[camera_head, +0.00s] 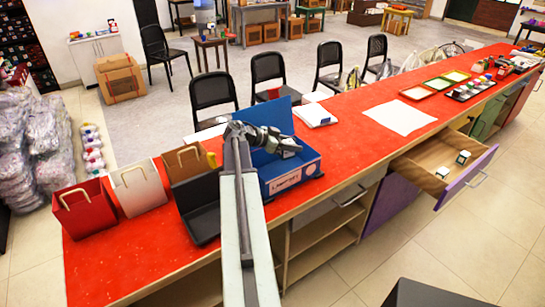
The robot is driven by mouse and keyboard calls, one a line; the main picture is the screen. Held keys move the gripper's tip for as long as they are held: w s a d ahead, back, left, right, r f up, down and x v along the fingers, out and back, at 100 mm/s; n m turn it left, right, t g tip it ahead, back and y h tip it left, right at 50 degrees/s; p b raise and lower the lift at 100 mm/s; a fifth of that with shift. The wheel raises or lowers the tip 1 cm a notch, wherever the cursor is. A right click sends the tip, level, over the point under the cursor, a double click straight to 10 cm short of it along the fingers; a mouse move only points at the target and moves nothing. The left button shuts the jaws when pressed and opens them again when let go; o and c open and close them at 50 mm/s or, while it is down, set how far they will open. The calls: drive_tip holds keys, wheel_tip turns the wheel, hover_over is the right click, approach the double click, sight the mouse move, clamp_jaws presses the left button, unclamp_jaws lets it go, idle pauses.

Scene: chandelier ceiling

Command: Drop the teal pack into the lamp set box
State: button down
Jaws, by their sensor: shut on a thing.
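A black open case (199,212) stands just left of my arm, beside red (84,209), white (138,187) and brown (187,162) bags. White papers (400,118) and trays lie farther right. An open drawer (440,160) juts out from the counter's front. Black chairs stand behind.

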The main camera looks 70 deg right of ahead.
drive_tip(key=shift+f+b, duration=0.3)
drive_tip(key=shift+f, duration=0.45)
drive_tip(key=shift+r, duration=0.1)
drive_tip(key=c, duration=0.8)
unclamp_jaws()
drive_tip(key=shift+o, duration=0.2)
drive_tip(key=p+v, duration=0.3)
drive_tip(key=v, duration=0.4)
drive_tip(key=shift+w+a+p, duration=0.25)
drive_tip(key=shift+w+p, duration=0.05)
drive_tip(key=shift+r, duration=0.15)
